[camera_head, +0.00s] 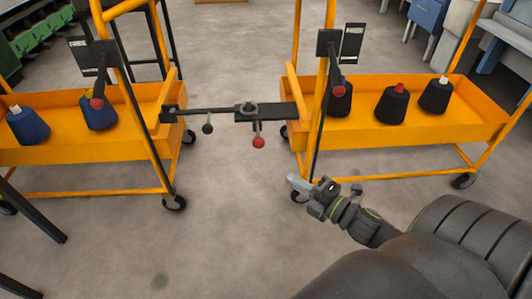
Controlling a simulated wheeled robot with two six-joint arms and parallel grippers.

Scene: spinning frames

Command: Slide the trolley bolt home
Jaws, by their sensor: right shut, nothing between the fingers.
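Two orange trolleys, the left one (60,155) and the right one (400,138), stand side by side with a gap between them. A dark bolt bar (270,111) spans the gap from the right trolley to a small dark fitting (170,115) on the left trolley. A red-knobbed handle (258,142) hangs below the bar's middle, and a black-knobbed handle (208,128) hangs to its left. Whether the bar's left end sits inside the fitting cannot be told. My right gripper (296,183) is shut and empty, below and right of the red knob, apart from it. My left gripper is out of view.
Blue yarn cones (28,126) stand in the left tray, and dark cones (392,105) in the right tray. Red-knobbed levers (97,104) sit on the trolley posts. Trolley wheels (174,203) edge the gap. The grey floor (225,235) in front is open.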

